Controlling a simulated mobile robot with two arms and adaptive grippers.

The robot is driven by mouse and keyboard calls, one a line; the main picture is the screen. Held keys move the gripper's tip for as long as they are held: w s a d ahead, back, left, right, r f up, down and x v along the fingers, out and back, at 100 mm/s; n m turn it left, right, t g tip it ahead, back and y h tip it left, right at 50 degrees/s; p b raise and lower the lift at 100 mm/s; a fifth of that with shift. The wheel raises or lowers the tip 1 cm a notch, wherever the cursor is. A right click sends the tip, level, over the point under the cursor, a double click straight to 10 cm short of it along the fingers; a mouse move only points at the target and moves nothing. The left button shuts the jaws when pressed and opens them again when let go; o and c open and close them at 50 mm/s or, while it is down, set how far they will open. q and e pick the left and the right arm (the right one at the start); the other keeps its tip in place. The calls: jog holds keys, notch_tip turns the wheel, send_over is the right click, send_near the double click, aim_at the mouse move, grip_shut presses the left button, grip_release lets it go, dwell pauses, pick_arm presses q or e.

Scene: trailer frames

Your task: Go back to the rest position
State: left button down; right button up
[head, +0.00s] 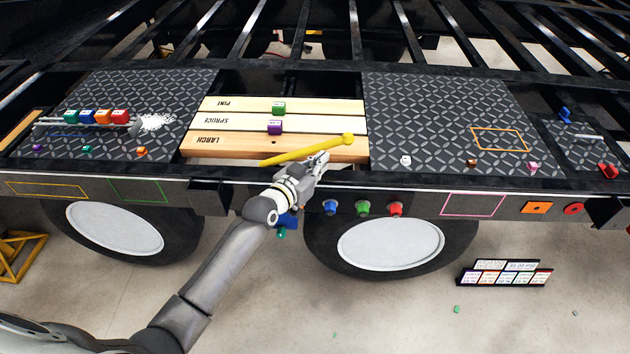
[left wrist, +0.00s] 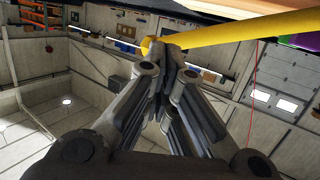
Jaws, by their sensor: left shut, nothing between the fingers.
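My left gripper (head: 318,165) is in front of the trailer's near side, below the wooden boards, at the end of my arm coming in from the lower left. In the left wrist view its fingers (left wrist: 172,60) are together and nothing shows between them. A yellow bar with a round knob (head: 310,151) lies just above the gripper tip, across the front board. It also shows in the left wrist view (left wrist: 230,32), passing behind the fingertips; I cannot tell whether they touch it. My right gripper is in neither view.
Boards (head: 345,122) carry a green cube (head: 278,108) and a purple cube (head: 275,127). Dark patterned plates (head: 440,110) flank them. Blue, green and red knobs (head: 363,208) stick out below the trailer edge, right of my gripper. A sign block (head: 505,273) stands on the otherwise mostly clear floor.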

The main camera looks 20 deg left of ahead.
pick_arm(q)
jog(key=shift+s+r, duration=0.65)
jog(key=shift+s, duration=2.7)
jog(key=s+a+f+g+y, duration=0.15)
jog(key=s+f, duration=0.35)
jog(key=f, duration=0.6)
jog(key=s+a+f+n+g+y+b, duration=0.1)
jog(key=s+f+g, duration=0.25)
jog(key=f, duration=0.75)
jog(key=s+a+f+g+y, duration=0.1)
jog(key=s+f, duration=0.4)
jog(key=f, duration=0.6)
jog(key=s+a+f+g, duration=0.1)
jog(key=s+f, duration=0.5)
jog(key=s, duration=0.6)
jog(key=s+a+f+g+y, duration=0.1)
jog(key=s+f+g, duration=0.3)
jog(key=s+f, duration=0.3)
jog(key=s+a+f+g, duration=0.2)
jog(key=s+f, duration=0.5)
jog(key=s, duration=1.1)
jog(key=shift+f+g+b, duration=0.15)
jog(key=shift+g+b, duration=0.2)
jog(key=shift+g, duration=0.25)
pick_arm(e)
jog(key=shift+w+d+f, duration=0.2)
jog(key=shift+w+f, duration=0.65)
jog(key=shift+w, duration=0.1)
